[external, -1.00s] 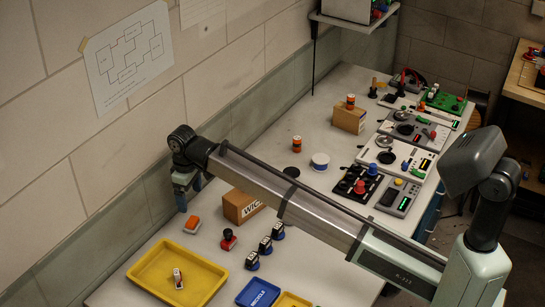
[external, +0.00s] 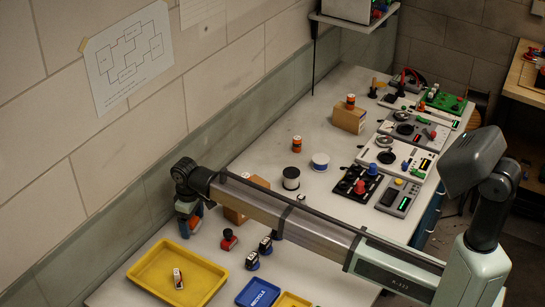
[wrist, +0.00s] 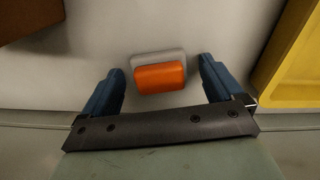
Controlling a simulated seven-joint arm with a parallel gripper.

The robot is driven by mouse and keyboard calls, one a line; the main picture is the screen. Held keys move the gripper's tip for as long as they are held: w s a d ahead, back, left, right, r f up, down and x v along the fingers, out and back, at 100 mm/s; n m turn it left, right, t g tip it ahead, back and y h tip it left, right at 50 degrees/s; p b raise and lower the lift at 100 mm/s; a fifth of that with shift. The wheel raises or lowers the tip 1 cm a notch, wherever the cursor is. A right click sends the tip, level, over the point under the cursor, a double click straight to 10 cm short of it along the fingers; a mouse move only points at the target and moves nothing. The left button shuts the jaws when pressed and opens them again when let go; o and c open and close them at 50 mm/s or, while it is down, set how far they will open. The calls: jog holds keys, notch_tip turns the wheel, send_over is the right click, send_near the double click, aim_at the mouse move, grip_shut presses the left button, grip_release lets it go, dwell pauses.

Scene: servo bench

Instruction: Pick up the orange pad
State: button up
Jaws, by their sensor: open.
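The orange pad (wrist: 160,78) sits on a light grey base on the bench in the wrist view. My gripper (wrist: 160,70) is open, with one blue finger on each side of the pad and a gap on both sides. In the external view my gripper (external: 188,224) is low over the bench, left of the cardboard box, and mostly hides the pad. Whether the fingertips are level with the pad is hard to tell.
A yellow tray (external: 140,272) with a small item in it lies in front, and its edge shows in the wrist view (wrist: 292,82). A cardboard box (external: 234,216) stands close by. A red-and-black stamp (external: 229,240) and several dark stamps stand to the right.

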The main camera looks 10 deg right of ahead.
jog(key=shift+c, duration=0.3)
jog(key=c, duration=1.1)
jog(key=shift+o, duration=0.2)
